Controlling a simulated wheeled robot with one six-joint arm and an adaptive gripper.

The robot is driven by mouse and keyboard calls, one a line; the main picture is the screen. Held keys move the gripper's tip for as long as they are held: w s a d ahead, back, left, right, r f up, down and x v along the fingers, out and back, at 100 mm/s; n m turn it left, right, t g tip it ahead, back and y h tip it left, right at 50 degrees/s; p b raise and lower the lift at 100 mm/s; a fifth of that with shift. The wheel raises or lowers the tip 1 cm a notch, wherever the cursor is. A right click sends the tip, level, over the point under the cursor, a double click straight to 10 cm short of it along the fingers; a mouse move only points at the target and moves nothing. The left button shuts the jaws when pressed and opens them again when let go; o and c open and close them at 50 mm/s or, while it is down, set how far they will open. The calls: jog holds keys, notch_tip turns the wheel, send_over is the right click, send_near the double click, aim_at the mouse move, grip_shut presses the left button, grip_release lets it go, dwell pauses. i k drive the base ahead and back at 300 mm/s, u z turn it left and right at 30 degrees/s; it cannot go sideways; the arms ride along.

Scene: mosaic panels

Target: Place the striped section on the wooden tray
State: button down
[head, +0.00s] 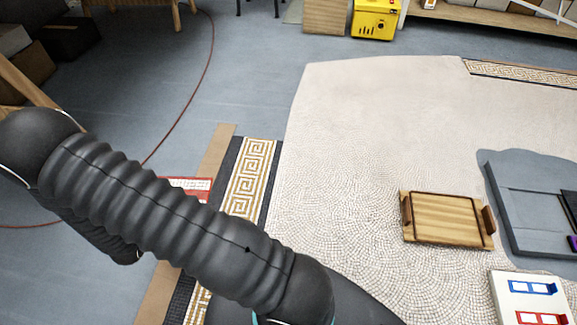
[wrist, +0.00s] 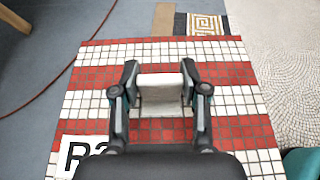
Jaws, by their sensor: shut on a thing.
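The striped section (wrist: 240,74) is a panel of red and white tile rows that fills most of the wrist view. My gripper (wrist: 160,82) is shut on the white block-like grip in its middle. A partly cut-off black mark on white shows at its lower left. In the head view only a small red and white piece of the section (head: 190,184) shows behind my arm, which hides the rest and my gripper. The wooden tray (head: 447,219), with brown handles at both ends, lies empty on the pale mosaic floor at the right.
A grey recessed panel (head: 525,205) with dark and purple items lies right of the tray. A white card (head: 530,298) with blue and red drawings is below it. A gold key-pattern border (head: 250,180) runs beside my arm.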

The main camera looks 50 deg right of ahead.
aim_at(445, 218)
jog(key=i, duration=1.6)
jog(key=z, duration=4.2)
jog(key=i, duration=1.65)
